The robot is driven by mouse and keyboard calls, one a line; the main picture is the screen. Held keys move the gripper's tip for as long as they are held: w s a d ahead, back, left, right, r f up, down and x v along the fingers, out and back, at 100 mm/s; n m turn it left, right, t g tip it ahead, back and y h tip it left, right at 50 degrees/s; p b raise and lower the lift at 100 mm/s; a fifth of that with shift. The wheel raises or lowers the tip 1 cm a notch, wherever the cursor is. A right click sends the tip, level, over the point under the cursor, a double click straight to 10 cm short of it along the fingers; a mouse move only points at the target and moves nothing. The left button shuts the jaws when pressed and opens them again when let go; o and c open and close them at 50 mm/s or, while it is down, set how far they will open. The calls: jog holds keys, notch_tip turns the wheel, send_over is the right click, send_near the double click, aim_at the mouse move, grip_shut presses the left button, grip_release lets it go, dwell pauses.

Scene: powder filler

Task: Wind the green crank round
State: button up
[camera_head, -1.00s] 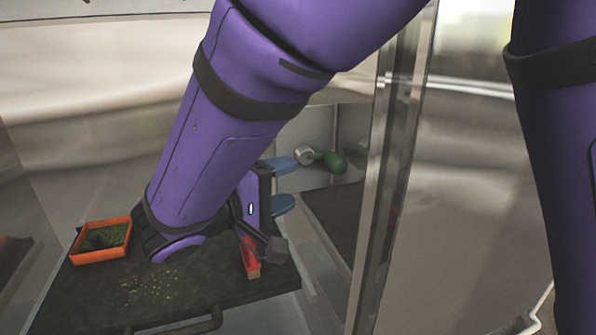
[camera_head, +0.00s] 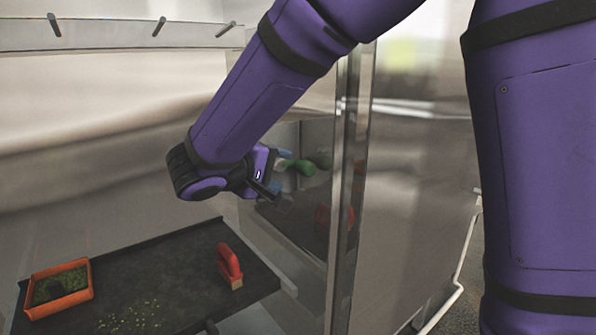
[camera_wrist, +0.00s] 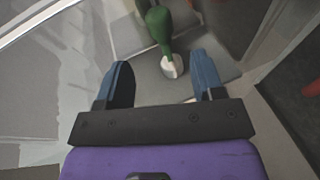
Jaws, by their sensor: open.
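The green crank (camera_head: 300,166) sticks out from a pale hub on a grey wall panel, deep in the enclosure. In the wrist view the green crank (camera_wrist: 158,27) and its white hub (camera_wrist: 172,66) lie just beyond my gripper, between the lines of the two fingers. My gripper (camera_wrist: 163,82) is open and empty, with its blue fingertips apart on either side of the hub. In the head view my gripper (camera_head: 281,168) is partly hidden by my wrist and sits close to the hub. I cannot tell whether a finger touches it.
A dark tray-like shelf (camera_head: 160,270) holds an orange box (camera_head: 60,290) with green contents, scattered crumbs and a red-handled brush (camera_head: 230,266). A shiny metal post (camera_head: 345,200) stands right of the crank, close to my arm. Pegs line the top rail.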

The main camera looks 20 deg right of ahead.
aim_at(302, 169)
jog(key=x, duration=0.9)
jog(key=c, duration=0.9)
